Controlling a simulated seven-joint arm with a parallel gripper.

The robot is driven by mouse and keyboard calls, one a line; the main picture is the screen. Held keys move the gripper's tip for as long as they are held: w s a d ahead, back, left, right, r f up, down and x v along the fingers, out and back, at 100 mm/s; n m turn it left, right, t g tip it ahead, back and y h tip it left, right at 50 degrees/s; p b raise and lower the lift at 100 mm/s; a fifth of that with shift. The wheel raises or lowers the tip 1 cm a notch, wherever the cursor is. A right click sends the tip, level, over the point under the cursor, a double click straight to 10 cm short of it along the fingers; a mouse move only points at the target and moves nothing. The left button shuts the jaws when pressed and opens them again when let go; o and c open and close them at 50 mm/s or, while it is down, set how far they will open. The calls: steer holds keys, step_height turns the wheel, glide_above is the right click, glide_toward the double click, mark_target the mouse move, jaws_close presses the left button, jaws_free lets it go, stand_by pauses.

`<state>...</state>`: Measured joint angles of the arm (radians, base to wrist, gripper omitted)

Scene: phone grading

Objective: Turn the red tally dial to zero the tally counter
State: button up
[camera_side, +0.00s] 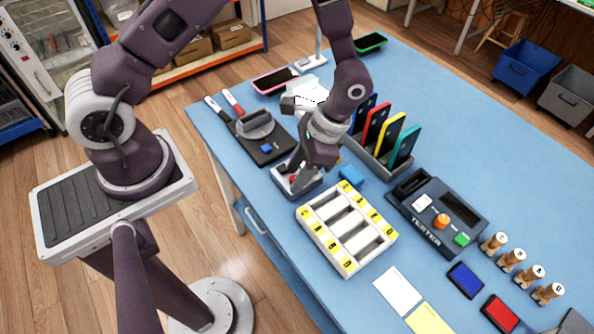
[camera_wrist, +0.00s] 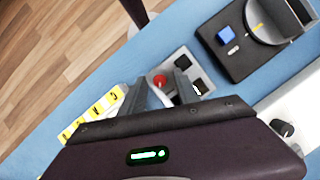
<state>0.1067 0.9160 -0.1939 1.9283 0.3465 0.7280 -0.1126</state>
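The tally counter (camera_side: 311,188) is a small grey box on the blue table, and it also shows in the wrist view (camera_wrist: 183,58). Its red tally dial (camera_wrist: 159,80) is a round knob on top, partly visible in the side view (camera_side: 293,178). My gripper (camera_wrist: 162,90) points down over the counter, with one finger to each side of the red dial. The fingers stand apart with a gap between them. In the side view my gripper (camera_side: 300,170) hides part of the counter. I cannot tell whether the fingers touch the dial.
A cream tray with yellow labels (camera_side: 347,266) lies in front. A rack of coloured phones (camera_side: 384,168), a blue block (camera_side: 351,174) and a tester (camera_side: 425,235) are to the right.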

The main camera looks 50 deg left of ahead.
steer(key=n, duration=0.1)
steer(key=n+h, duration=0.1)
steer(key=n, duration=0.2)
steer(key=shift+a+g+h, duration=0.25)
steer(key=shift+g+h, duration=0.05)
steer(key=n, duration=0.2)
steer(key=n+h, duration=0.1)
steer(key=n, duration=0.1)
steer(key=shift+a+h, duration=0.15)
steer(key=shift+h, duration=0.15)
steer(key=n+h, duration=0.1)
steer(key=n, duration=0.2)
steer(key=n+t+h, duration=0.1)
steer(key=n, duration=0.2)
steer(key=shift+s, duration=0.15)
steer(key=shift+t, duration=0.3)
steer(key=v, duration=0.6)
steer(key=shift+w+a+r, duration=0.1)
steer(key=shift+w+r, duration=0.2)
steer(key=s+a+r+m+t+y, duration=0.1)
steer(key=s+r+m+t, duration=0.2)
steer(key=r, duration=0.8)
steer(key=s+a+r+m+t+y, duration=0.1)
steer(key=s+r+m+t, duration=0.3)
steer(key=s+r, duration=0.4)
step_height(320, 180, up, 3)
steer(key=shift+r+m+y, duration=0.1)
steer(key=shift+m+y, duration=0.3)
steer(key=shift+y, duration=0.4)
